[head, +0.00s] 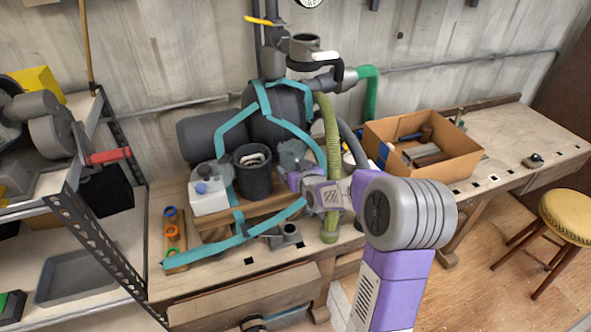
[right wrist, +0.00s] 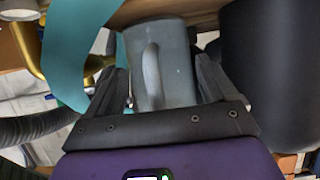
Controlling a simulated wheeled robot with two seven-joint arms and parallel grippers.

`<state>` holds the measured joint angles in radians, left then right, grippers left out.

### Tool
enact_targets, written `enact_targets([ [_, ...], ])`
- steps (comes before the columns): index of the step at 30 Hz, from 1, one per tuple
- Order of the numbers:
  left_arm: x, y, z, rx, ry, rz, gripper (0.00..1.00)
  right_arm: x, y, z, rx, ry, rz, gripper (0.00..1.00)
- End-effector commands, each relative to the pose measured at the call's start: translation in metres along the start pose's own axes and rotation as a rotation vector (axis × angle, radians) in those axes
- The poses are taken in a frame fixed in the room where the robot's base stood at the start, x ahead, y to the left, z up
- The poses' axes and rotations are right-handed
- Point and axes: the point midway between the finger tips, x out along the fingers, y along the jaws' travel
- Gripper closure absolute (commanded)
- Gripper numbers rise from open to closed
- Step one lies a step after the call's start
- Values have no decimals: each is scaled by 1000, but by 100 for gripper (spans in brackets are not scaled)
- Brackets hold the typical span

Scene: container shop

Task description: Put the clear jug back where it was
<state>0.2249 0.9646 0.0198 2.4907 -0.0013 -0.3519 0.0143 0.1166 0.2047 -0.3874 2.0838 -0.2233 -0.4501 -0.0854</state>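The clear jug (right wrist: 162,72), grey and see-through, shows in the right wrist view with its handle facing the camera. My right gripper (right wrist: 162,80) has one dark finger along each side of it, and both appear to press against the jug. A wooden edge (right wrist: 160,12) shows beyond the jug; I cannot tell if they touch. In the head view my right gripper (head: 291,164) is above the wooden stand on the bench, between the dark pot and the green hose. The jug is small and mostly hidden there. My left gripper is not in view.
A dark pot (head: 254,180) and a white canister (head: 209,196) stand left of the gripper. Teal strips (head: 236,126) and a green hose (head: 329,145) are close by. A cardboard box (head: 455,163) is at right. A small grey piece (head: 283,237) sits in front.

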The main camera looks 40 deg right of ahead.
Motion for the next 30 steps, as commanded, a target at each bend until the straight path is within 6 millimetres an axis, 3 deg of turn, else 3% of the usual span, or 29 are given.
enact_targets([
  [3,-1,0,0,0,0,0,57,0,0,0,0,0,0,0],
  [14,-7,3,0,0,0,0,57,-5,0,-6,1,0,0,0],
  [30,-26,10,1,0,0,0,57,-105,1,-6,2,1,1,0],
])
